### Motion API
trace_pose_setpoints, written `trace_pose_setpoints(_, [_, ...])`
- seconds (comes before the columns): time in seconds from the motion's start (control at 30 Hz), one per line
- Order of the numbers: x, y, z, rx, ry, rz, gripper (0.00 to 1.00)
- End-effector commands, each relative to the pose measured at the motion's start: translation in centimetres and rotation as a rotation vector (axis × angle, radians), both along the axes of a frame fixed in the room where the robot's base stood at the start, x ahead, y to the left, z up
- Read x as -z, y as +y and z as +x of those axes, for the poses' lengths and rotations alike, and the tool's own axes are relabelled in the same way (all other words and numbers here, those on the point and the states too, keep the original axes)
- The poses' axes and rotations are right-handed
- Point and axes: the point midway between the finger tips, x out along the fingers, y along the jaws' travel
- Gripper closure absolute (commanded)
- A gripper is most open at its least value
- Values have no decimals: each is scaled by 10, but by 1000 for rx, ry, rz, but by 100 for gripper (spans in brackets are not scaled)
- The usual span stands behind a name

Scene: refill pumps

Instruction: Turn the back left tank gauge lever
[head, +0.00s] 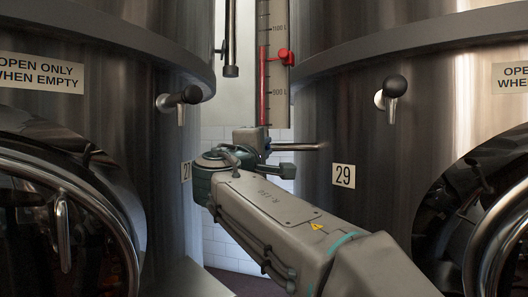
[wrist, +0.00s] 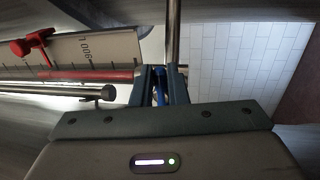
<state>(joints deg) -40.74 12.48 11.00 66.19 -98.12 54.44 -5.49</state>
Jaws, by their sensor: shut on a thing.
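The tank gauge (head: 277,85) hangs between the two steel tanks in the head view, a pale upright scale with a red column and a red slider (head: 284,56). In the wrist view the scale (wrist: 105,46) lies sideways at upper left, with its red slider (wrist: 34,46). My gripper (head: 262,142) is just below the scale's lower end. In the wrist view my gripper (wrist: 162,80) is shut on a narrow blue piece (wrist: 160,88), apparently the gauge lever. The fingers hide most of it, so its angle cannot be told.
A horizontal metal pipe (head: 300,146) runs right from beside the gripper to tank 29 (head: 343,210). Tank 27 (head: 150,130) stands close on the left. Black-knobbed taps (head: 394,88) stick out of both tanks. A white tiled wall (wrist: 245,50) is behind.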

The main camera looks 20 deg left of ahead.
Motion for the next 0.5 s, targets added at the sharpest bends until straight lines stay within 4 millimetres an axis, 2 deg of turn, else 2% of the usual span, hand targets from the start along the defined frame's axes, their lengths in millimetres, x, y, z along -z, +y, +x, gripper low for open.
trace_pose_setpoints(0.37, [2,1,0,-1,4,3,100])
trace_pose_setpoints(0.4, [2,1,0,-1,4,3,75])
trace_pose_setpoints(0.43, [2,1,0,-1,4,3,67])
trace_pose_setpoints(0.5, [2,1,0,-1,3,3,65])
